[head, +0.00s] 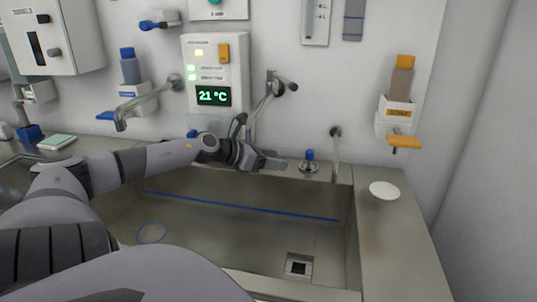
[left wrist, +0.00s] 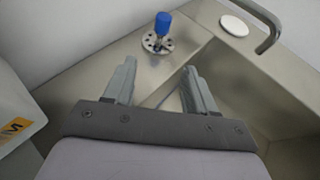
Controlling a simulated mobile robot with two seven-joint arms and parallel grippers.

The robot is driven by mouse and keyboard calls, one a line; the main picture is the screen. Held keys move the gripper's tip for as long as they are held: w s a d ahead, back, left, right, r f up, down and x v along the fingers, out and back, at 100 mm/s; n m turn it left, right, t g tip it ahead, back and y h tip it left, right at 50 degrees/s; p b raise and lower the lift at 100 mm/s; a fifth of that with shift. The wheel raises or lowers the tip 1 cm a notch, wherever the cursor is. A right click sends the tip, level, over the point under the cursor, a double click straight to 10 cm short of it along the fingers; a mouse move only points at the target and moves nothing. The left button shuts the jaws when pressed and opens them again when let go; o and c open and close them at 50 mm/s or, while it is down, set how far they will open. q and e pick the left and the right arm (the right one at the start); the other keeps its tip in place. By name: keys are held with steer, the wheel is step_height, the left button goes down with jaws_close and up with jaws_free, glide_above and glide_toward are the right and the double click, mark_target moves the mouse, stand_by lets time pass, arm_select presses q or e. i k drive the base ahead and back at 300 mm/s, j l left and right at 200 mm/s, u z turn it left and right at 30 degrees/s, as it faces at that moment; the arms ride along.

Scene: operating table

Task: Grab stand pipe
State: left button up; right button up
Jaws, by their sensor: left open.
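A small fitting with a blue cap on a round metal flange (head: 309,162) stands on the back ledge of the sink. It also shows in the left wrist view (left wrist: 162,26), upright, ahead of the fingers. A thin metal pipe (head: 336,154) rises from the ledge to its right and bends at the top; a curved metal pipe (left wrist: 264,18) shows at upper right in the wrist view. I cannot tell which of them is the stand pipe. My left gripper (head: 270,159) is open and empty, left of the blue-capped fitting; its fingers (left wrist: 158,76) are apart. My right gripper is out of view.
The steel sink basin (head: 230,235) lies below, with a square drain (head: 299,265) and a blue ring (head: 152,233). A white disc (head: 384,190) lies on the right counter (head: 392,240). Wall taps and a temperature panel (head: 214,75) are behind my left arm.

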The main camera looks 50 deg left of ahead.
mark_target(21, 112)
steer(key=k+j, duration=0.15)
steer(key=k, duration=0.35)
steer(key=k+j, duration=0.15)
steer(key=k, duration=0.35)
steer(key=k+j, duration=0.2)
steer(key=k, duration=0.25)
steer(key=k+j, duration=0.15)
steer(key=k, duration=0.35)
